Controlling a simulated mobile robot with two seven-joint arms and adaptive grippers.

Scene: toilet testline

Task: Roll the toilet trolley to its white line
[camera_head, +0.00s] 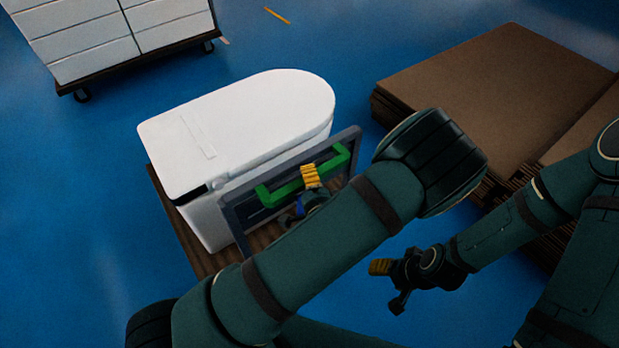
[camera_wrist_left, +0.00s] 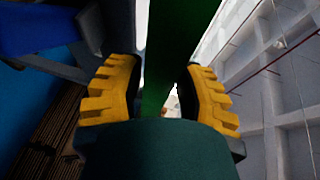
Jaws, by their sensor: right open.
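The toilet trolley (camera_head: 174,205) has a brown wooden base, a grey upright frame (camera_head: 232,222) and a green handle (camera_head: 271,196). A white toilet (camera_head: 245,118) stands on it. My left gripper (camera_head: 310,176) is at the handle, with its yellow fingers shut on the green bar. In the left wrist view the fingers (camera_wrist_left: 160,88) lie on both sides of the dark green handle bar (camera_wrist_left: 180,45). My right gripper (camera_head: 384,286) is open and empty, low in front of the trolley and apart from it. My left arm hides part of the frame and base. No white floor line is clearly visible.
A cart with white boxes (camera_head: 120,35) stands at the back left. Stacked brown cardboard sheets (camera_head: 490,95) lie close on the right. A short yellow line (camera_head: 277,15) marks the blue floor at the back. Blue floor (camera_head: 75,200) is clear to the left.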

